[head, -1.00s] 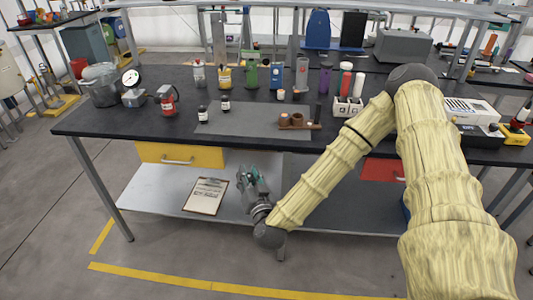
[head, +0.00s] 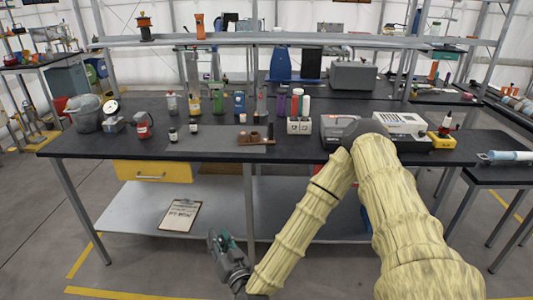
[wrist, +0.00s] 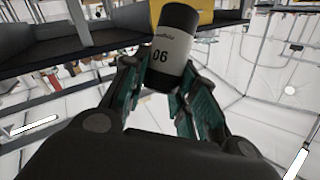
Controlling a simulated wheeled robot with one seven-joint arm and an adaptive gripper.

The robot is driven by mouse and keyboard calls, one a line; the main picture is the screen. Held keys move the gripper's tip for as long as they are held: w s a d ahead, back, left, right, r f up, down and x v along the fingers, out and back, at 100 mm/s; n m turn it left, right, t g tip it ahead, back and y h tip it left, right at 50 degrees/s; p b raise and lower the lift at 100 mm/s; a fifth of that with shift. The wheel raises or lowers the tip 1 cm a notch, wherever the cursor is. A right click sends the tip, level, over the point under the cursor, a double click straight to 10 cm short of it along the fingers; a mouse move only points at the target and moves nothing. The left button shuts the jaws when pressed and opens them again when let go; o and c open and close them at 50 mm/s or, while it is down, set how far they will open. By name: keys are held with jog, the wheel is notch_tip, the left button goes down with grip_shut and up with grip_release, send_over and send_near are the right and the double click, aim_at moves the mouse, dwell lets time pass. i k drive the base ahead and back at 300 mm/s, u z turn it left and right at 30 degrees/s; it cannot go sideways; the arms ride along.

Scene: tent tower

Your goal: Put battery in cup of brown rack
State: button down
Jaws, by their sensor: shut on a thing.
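A black cylinder with a white label marked 06, which I take as the battery (wrist: 172,55), is between my gripper's teal fingers (wrist: 160,84) in the wrist view. My gripper is shut on it, and its far end sticks out past the fingertips. In the head view my gripper (head: 214,240) hangs low in front of the bench, below the tabletop; the battery cannot be made out there. The brown rack (head: 255,141) with its round cups stands on the grey mat near the bench's front edge, well above and right of my gripper. The insides of its cups are hidden.
A white holder (head: 299,126) with cylinders stands right of the rack. The lower shelf (head: 140,205) bears a clipboard (head: 181,214). Bench legs (head: 84,210) flank the open floor.

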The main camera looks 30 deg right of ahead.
aim_at(255, 140)
jog(key=z, duration=0.05)
jog(key=k, duration=0.45)
jog(key=u, duration=0.8)
jog(key=i, duration=1.55)
jog(key=z, duration=0.75)
